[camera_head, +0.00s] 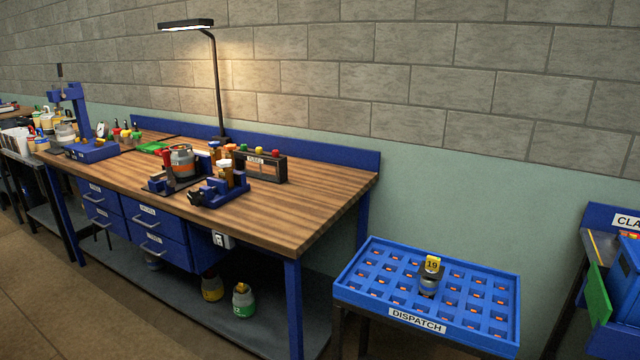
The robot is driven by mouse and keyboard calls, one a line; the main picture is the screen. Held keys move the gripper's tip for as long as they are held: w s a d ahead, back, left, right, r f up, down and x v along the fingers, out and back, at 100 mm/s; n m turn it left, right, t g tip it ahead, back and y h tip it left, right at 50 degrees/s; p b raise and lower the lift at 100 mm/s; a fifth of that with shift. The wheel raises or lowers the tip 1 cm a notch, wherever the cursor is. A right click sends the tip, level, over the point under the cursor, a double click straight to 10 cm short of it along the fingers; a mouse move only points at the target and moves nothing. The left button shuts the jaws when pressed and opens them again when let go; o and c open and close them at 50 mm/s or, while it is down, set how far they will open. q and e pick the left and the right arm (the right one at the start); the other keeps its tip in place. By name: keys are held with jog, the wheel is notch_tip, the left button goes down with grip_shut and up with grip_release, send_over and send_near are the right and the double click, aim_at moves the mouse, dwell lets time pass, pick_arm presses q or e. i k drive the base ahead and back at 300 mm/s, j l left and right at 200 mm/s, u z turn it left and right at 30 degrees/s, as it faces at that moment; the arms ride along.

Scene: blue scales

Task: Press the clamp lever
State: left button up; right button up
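A blue clamp-like fixture (222,194) stands near the front edge of the wooden workbench (315,193), with an orange and white jar (227,176) in or just behind it. A dark knob-like part shows at its left front; I cannot tell for sure whether this is the clamp lever. A taller blue press-like device (90,150) with an upright column stands at the far left end of the bench. Neither of my grippers is in view.
A grey and orange canister (181,161) on a dark stand is left of the fixture. A lamp (217,85) rises behind. The bench's right end is clear. A blue dispatch tray (360,286) holds one item tagged 19. Blue furniture (597,218) stands far right.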

aim_at(171, 182)
jog(key=i+l+u, duration=0.7)
jog(key=i, duration=0.2)
jog(key=j, duration=0.1)
